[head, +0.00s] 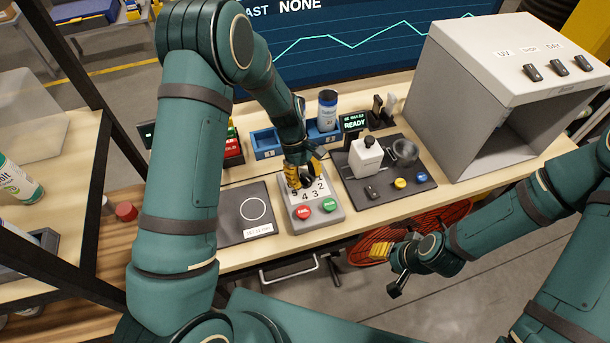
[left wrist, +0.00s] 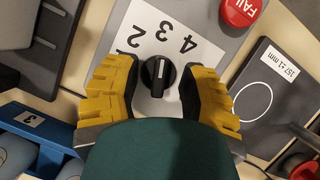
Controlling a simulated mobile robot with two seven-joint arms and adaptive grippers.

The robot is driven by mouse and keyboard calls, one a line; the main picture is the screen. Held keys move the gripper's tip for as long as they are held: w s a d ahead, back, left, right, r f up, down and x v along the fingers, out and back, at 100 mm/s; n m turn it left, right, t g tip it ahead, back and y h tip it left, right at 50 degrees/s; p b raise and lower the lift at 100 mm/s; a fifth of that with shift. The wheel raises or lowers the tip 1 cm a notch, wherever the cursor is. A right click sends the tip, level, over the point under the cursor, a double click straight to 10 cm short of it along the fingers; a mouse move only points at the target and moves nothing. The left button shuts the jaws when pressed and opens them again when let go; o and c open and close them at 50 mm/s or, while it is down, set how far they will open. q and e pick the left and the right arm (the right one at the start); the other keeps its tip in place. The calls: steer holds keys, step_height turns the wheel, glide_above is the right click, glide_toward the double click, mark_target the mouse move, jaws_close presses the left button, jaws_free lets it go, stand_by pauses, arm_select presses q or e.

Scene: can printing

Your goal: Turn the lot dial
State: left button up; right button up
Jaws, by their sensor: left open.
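The lot dial (left wrist: 158,76) is a black knob with a pale mark on its ridge, set in a white plate with printed numbers. In the left wrist view its ridge stands nearly upright in the picture; I cannot tell for certain which number it marks. My left gripper (left wrist: 159,70) has its yellow fingers on either side of the dial, with gaps between them and the knob. In the head view my left gripper (head: 299,176) is over the dial panel (head: 322,218) and hides the dial. My right gripper (head: 396,268) hangs apart, in front of the table, its fingers spread and empty.
The panel carries a red FAIL button (head: 303,212) and a green button (head: 329,205). A dark pad with a circle (head: 240,222) lies to the left. Blue bins (head: 267,146) stand behind, a white bottle (head: 366,157) to the right. A grey box (head: 500,90) stands farther right.

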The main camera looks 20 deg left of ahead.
arm_select(q)
steer(key=v, duration=1.2)
steer(key=shift+s+d, duration=0.1)
steer(key=shift+s, duration=0.05)
